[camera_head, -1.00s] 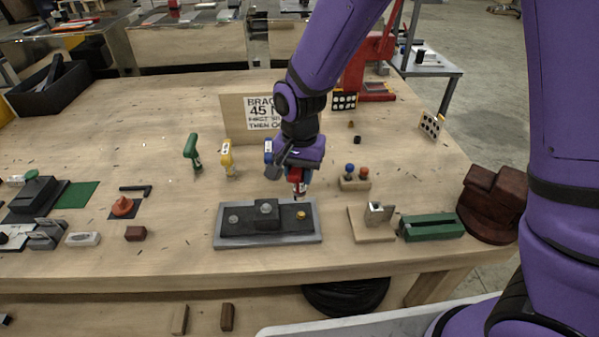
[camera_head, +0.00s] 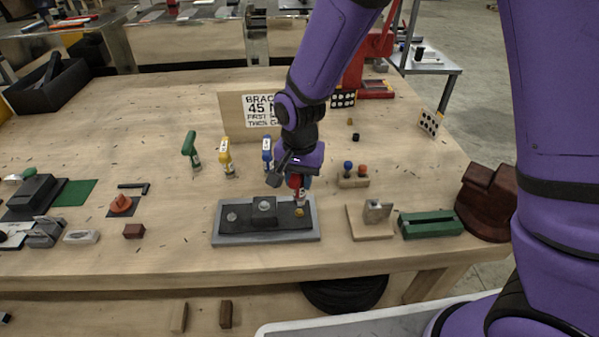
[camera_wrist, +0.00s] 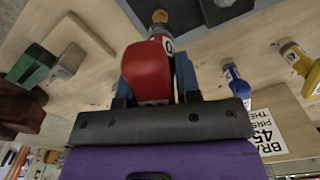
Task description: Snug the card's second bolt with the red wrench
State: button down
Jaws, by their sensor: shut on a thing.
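My gripper (camera_head: 297,180) is shut on the red wrench (camera_wrist: 147,72), which points down. The wrench's tip is at the gold bolt (camera_wrist: 160,17) in the wrist view; whether it is fully seated on the bolt I cannot tell. In the head view the gold bolt (camera_head: 300,212) sits at the right end of the dark bracket (camera_head: 247,217) on a grey plate (camera_head: 265,238). A silver bolt (camera_head: 232,217) is at the left end and another silver one (camera_head: 264,205) on the raised middle. The card (camera_head: 258,103) stands behind, partly hidden by my arm; it reads "45", "FIRST", "THEN".
Green (camera_head: 190,148), yellow (camera_head: 227,157) and blue (camera_head: 267,153) wrenches stand upright behind the plate. To the right are a small block with blue and red knobs (camera_head: 353,182), a wooden stand (camera_head: 369,224) and a green block (camera_head: 431,224).

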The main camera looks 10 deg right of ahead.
jog(key=shift+f, duration=2.05)
jog(key=m, duration=0.6)
jog(key=shift+a+f, duration=0.1)
jog(key=m, duration=1.5)
jog(key=shift+r, duration=3.35)
